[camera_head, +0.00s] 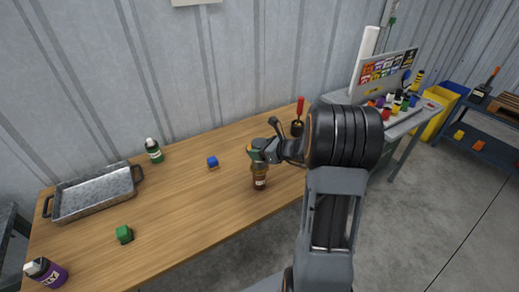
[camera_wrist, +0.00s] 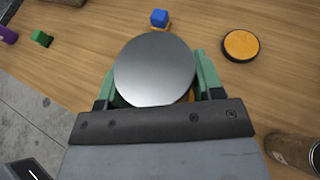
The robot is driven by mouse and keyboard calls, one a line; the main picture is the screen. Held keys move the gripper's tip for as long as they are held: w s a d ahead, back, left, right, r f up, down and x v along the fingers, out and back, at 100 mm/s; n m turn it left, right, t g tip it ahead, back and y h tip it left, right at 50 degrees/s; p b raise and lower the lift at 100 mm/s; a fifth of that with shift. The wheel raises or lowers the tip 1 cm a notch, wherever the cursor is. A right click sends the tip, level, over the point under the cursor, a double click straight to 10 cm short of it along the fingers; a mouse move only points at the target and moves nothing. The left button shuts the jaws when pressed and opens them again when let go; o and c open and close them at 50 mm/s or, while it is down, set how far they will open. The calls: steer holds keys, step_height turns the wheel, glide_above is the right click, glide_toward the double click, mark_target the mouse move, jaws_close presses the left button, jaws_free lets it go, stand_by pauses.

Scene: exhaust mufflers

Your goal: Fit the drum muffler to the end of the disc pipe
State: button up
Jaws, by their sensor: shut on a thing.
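My gripper (camera_head: 262,150) is shut, its green fingers on either side of a round piece with a flat silver face, which I take for the drum muffler (camera_wrist: 155,68). A little orange shows under its near edge. In the head view, an upright brown and ochre shape (camera_head: 260,180) with a pale label is right below my gripper; I cannot tell whether it is held or stands apart.
A blue cube (camera_head: 212,162), a green cube (camera_head: 124,234), a green bottle (camera_head: 154,150), a purple bottle (camera_head: 46,272) and a metal tray (camera_head: 95,194) are on the table. A red-handled tool in a dark holder (camera_head: 297,128) stands behind. The table's middle is mostly free.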

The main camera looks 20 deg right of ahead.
steer(key=o, duration=1)
steer(key=b+v, duration=0.2)
steer(key=v, duration=1.2)
step_height(320, 180, down, 4)
steer(key=s+n+g, duration=0.3)
steer(key=n, duration=0.2)
steer(key=s+a+r+n+g+h, duration=0.2)
steer(key=s+a+n+h, duration=0.1)
steer(key=a+n, duration=0.6)
steer(key=s+a+r+n+g+h, duration=0.1)
steer(key=s+a+r+n+h, duration=0.2)
steer(key=a+n, duration=0.5)
steer(key=s+n+h, duration=0.1)
steer(key=s+n, duration=0.1)
steer(key=n, duration=0.5)
steer(key=shift+a+g, duration=0.35)
steer(key=shift+g, duration=0.05)
